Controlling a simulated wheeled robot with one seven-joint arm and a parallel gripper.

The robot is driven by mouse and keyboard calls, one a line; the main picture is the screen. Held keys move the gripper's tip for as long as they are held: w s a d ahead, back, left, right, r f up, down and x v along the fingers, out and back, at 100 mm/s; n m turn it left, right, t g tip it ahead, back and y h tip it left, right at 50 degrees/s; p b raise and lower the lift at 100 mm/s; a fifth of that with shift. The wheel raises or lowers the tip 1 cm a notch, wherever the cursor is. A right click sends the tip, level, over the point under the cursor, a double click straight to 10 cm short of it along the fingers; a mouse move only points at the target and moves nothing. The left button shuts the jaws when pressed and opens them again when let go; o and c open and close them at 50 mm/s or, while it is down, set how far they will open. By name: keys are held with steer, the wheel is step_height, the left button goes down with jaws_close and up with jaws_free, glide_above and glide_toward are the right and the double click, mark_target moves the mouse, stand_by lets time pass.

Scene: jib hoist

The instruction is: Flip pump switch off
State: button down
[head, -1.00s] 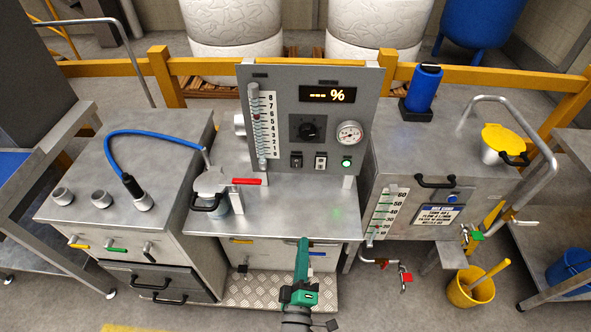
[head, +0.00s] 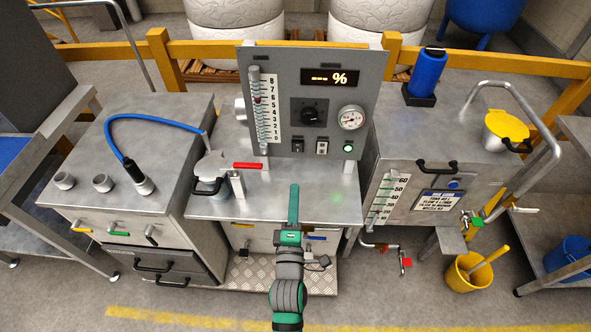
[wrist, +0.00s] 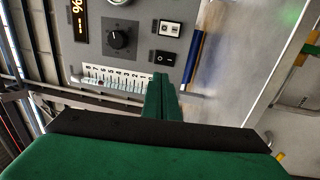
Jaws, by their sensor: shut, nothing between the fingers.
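The grey control panel (head: 275,80) stands on a steel cabinet and carries two small rocker switches low on its face. The left one is black (head: 297,146); the other has a white rocker (head: 322,147). The wrist view shows the black switch (wrist: 166,57) and the white-rocker switch (wrist: 171,28) rotated. I cannot read their labels, so I cannot tell which is the pump switch or how each is set. My green gripper (head: 294,188) is shut and empty, in front of and below the switches. Its fingertips (wrist: 161,78) appear close to the black switch, not clearly touching it.
A green lit button (head: 348,147), a black knob (head: 313,115) and a round gauge (head: 351,118) share the panel. A scale tube (head: 261,110) runs along its left side. A red-handled valve (head: 248,165) stands left of my gripper. The steel top before the panel's right half is clear.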

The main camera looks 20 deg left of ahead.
steer(key=x, duration=1.3)
steer(key=shift+w+a, duration=0.1)
steer(key=shift+w, duration=0.2)
steer(key=shift+r, duration=0.1)
steer(key=shift+w+r, duration=0.1)
steer(key=shift+w, duration=0.05)
steer(key=shift+s, duration=0.45)
glide_toward(297, 145)
steer(key=shift+s+d+r, duration=1)
steer(key=shift+s+r, duration=0.2)
steer(key=shift+s, duration=2.3)
